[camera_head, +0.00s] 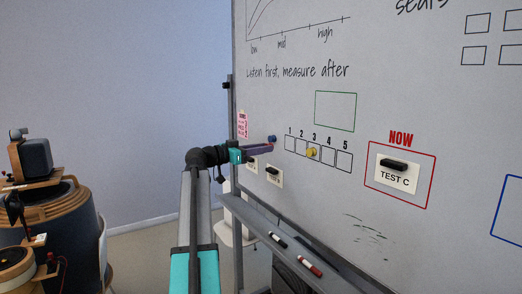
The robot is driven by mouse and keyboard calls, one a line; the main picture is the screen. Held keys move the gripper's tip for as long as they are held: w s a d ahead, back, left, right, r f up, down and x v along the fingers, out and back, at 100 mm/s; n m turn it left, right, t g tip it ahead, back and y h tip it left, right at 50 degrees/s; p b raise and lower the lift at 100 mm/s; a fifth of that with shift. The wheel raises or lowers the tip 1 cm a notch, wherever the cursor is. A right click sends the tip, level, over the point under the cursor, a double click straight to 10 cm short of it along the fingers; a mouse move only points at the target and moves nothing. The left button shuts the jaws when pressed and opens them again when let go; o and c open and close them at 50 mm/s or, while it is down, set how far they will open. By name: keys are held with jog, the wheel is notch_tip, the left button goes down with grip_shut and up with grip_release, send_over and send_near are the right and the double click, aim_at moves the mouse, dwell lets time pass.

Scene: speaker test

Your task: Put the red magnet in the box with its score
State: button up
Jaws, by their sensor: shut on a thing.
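My gripper (268,147) reaches right to the whiteboard, left of the row of score boxes (343,160) numbered 1 to 5. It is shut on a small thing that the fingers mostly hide. A little red shows there, so I take it for the red magnet. A blue magnet (272,138) shows just above the fingertips. A yellow magnet (312,153) sits at box 3. The other boxes look empty. A pink note (242,125) with red writing, too small to read, hangs at the board's left edge.
Right of the boxes, a TEST C card (397,177) hangs under a black clip in a red frame marked NOW. Another clipped card (274,177) is below my gripper. The tray (310,250) holds markers. A round wooden-topped stand (40,220) with speakers is far left.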

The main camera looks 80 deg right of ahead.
jog(key=shift+s+d, duration=0.1)
jog(key=shift+p+x, duration=0.55)
jog(key=shift+x, duration=3.15)
jog(key=shift+s+d+b, duration=0.35)
jog(key=shift+s, duration=0.05)
jog(key=o, duration=1.4)
jog(key=shift+c, duration=0.2)
jog(key=shift+w, duration=0.1)
jog(key=b+v, duration=0.3)
jog(key=v, duration=0.3)
jog(key=shift+w+a+b, duration=0.25)
jog(key=shift+a+b, duration=0.1)
jog(key=shift+b, duration=0.05)
